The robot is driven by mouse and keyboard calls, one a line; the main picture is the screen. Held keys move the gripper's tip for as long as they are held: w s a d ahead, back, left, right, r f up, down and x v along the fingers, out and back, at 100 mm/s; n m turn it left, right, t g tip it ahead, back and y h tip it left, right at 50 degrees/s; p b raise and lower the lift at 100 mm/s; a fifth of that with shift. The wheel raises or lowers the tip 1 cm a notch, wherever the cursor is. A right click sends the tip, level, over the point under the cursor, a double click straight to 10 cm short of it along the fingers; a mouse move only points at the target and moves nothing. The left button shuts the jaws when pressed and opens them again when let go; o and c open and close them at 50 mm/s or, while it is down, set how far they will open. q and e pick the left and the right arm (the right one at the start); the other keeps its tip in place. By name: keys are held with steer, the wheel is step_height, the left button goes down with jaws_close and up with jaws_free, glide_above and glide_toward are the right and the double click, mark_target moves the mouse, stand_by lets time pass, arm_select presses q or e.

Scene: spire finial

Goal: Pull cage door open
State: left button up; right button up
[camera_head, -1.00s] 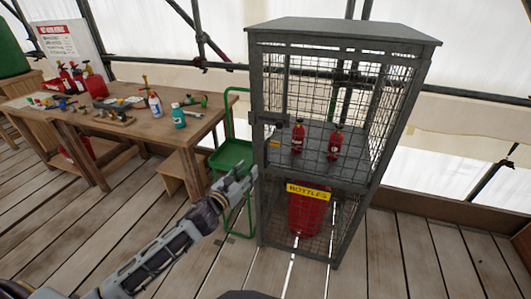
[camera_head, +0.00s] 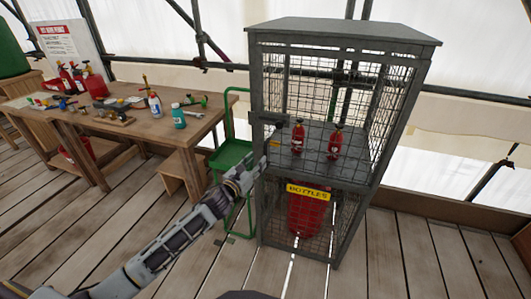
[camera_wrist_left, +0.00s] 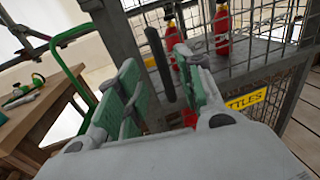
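The grey mesh cage (camera_head: 345,32) stands at the centre right of the head view. Its front mesh door (camera_head: 318,100) looks closed, with a dark latch part near its left edge. My left gripper (camera_head: 262,168) is at the cage's left front post, low beside the latch side. In the left wrist view my left gripper (camera_wrist_left: 158,82) is open, its green-padded fingers apart. A dark upright handle bar (camera_wrist_left: 160,62) shows between or just beyond the fingers; I cannot tell whether they touch it. My right gripper is not in view.
Red bottles (camera_head: 298,138) stand on the cage shelf, and a larger red one (camera_head: 306,215) is below behind the yellow sign (camera_head: 308,192). A green trolley (camera_head: 232,153) stands close left of the cage. A wooden workbench (camera_head: 150,130) is further left. The floor in front is clear.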

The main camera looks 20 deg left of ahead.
mark_target(266, 152)
arm_select(q)
steer(key=shift+x, duration=3.8)
jaws_close()
